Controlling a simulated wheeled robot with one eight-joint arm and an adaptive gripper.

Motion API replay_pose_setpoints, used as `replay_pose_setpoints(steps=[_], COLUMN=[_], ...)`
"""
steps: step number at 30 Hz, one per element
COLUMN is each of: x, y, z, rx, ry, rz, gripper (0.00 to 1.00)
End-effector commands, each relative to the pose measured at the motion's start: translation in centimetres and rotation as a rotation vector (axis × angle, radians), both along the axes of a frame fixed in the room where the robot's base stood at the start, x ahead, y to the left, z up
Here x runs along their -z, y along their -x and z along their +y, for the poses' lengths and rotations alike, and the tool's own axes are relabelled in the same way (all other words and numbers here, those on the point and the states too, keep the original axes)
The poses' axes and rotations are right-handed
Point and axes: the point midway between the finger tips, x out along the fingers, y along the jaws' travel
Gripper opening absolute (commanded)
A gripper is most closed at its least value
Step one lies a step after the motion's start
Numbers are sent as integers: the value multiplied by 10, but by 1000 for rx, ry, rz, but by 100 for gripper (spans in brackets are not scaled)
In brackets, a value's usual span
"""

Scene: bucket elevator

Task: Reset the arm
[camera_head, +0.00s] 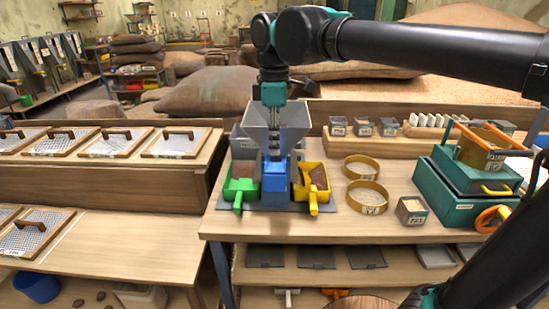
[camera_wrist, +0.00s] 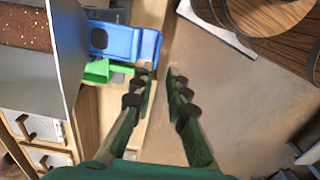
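My arm reaches in from the upper right in the head view and bends down at its end. My gripper (camera_head: 275,150) hangs pointing down, in front of the grey hopper (camera_head: 297,116) of the blue-based machine (camera_head: 275,190). In the wrist view my gripper (camera_wrist: 161,76) has its two dark green fingers apart with nothing between them. The hopper's grey wall (camera_wrist: 40,85) and brown grains (camera_wrist: 25,25) are at left there. The blue base (camera_wrist: 125,42) lies beyond the fingertips. I cannot tell whether the gripper touches the machine.
A green tray (camera_head: 240,187) and a yellow tray (camera_head: 312,185) flank the blue base. Round sieves (camera_head: 362,167), a small box (camera_head: 411,210) and a green machine (camera_head: 460,190) stand to the right on the table. A wooden barrel (camera_wrist: 275,25) stands on the floor; open floor (camera_wrist: 215,95) shows beside it.

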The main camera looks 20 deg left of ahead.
Motion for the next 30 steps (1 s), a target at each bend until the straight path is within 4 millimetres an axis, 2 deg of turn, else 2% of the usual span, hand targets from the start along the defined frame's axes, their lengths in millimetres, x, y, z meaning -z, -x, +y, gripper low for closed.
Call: replay_pose_setpoints(steps=[6,14,17,20,23,27,30], x=[-11,-11,-3,17,49,100,136], y=[0,0,-6,-22,-45,-69,-78], z=[0,-1,-7,-26,-59,-117,-160], rx=[0,2,37,142,312,590,787], ry=[0,0,-6,-21,-49,-95,-129], rz=[0,0,-5,-17,-38,-74,-101], gripper=[15,15,15,15,15,15,15])
